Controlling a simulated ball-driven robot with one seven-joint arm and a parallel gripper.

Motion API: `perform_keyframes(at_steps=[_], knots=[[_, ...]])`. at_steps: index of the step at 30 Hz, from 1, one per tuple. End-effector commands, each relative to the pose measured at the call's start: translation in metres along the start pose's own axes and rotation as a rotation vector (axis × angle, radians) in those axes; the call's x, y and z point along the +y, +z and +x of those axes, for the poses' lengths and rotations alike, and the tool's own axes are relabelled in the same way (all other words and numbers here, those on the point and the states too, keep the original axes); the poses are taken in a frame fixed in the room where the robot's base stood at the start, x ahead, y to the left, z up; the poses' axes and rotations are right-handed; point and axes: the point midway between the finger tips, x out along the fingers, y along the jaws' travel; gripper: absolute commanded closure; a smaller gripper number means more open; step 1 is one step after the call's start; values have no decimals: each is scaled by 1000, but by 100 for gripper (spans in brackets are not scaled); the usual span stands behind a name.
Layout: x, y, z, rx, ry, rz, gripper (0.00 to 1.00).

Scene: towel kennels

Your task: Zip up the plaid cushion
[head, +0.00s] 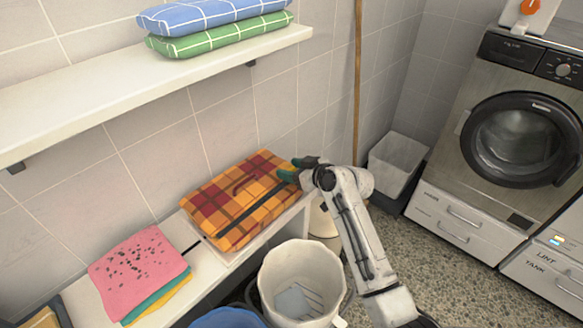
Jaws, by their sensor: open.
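The plaid cushion (216,197), in red, orange and yellow checks, lies flat on the low bench in the middle of the head view. A dark strip, which looks like its zip, runs along the near side toward the right end. A dark red curved piece lies on its top; I cannot tell what it is. I cannot make out the zip's pull. My gripper (292,169) has green fingertips. It is open at the cushion's right end, by the far end of the dark strip. I cannot tell whether it touches the cushion. Nothing shows between the fingers.
Folded pink, teal and yellow towels (138,262) lie left of the cushion. A white bin (318,262) stands in front of the bench. Blue and green cushions (212,26) sit on the wall shelf (95,92) above. A washer (500,130) stands at right; speckled floor lies between.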

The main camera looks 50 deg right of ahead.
Motion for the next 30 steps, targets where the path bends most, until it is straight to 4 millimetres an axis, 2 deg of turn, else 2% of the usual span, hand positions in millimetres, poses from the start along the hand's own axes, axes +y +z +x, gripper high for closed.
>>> perform_keyframes(at_steps=[9,26,30], knots=[[0,0,2,0,0,-1,45],[0,0,2,0,0,0,98],[0,0,2,0,0,0,100]])
